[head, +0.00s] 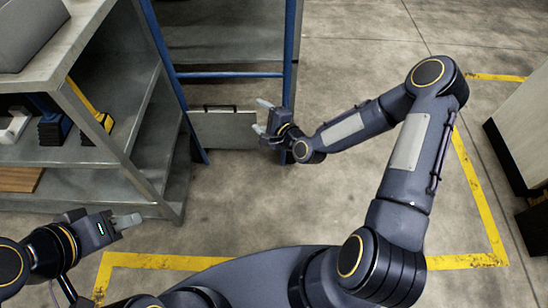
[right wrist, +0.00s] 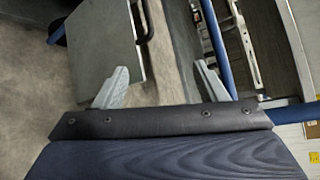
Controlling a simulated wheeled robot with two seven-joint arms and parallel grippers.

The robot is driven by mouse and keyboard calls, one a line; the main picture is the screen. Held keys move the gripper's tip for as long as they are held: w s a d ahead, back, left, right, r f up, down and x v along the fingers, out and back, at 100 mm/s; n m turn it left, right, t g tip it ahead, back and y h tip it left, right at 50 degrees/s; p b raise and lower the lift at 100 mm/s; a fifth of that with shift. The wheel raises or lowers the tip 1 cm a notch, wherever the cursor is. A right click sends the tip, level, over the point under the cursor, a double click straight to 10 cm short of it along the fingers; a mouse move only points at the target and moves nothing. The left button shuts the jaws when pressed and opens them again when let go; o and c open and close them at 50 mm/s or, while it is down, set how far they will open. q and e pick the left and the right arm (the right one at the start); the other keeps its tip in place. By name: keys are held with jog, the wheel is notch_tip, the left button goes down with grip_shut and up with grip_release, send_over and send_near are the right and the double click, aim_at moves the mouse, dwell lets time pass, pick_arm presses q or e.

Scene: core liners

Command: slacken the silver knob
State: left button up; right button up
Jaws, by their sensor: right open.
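I cannot make out a silver knob in either view. My right gripper (head: 262,116) is open and empty near the blue upright frame in the middle of the head view. In the right wrist view its two pale fingertips (right wrist: 160,78) stand wide apart with nothing between them. My left gripper (head: 134,220) is low at the left, in front of the grey shelf unit; its fingers overlap, so its opening cannot be told.
A grey metal shelf unit (head: 128,172) with tools stands at the left. A grey panel with a dark handle (head: 222,130) stands behind the blue frame (head: 230,75); a panel (right wrist: 105,42) also shows in the right wrist view. The floor (head: 350,50) beyond my right arm is clear.

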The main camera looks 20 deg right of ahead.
jog(key=s+d+f+m+t+h+b, duration=0.2)
jog(key=f+m+h+b, duration=0.35)
jog(key=f+m, duration=0.55)
jog(key=s+d+f+m+t+h+b, duration=0.1)
jog(key=f+m+t+h+b, duration=0.1)
jog(key=f+m+h+b, duration=0.6)
pick_arm(q)
notch_tip(320, 180, down, 16)
pick_arm(e)
jog(key=w+d+f+m+y, duration=0.2)
jog(key=w+f, duration=0.1)
jog(key=w, duration=0.4)
jog(key=shift+w+f, duration=0.15)
jog(key=shift+c, duration=0.2)
jog(key=c, duration=0.9)
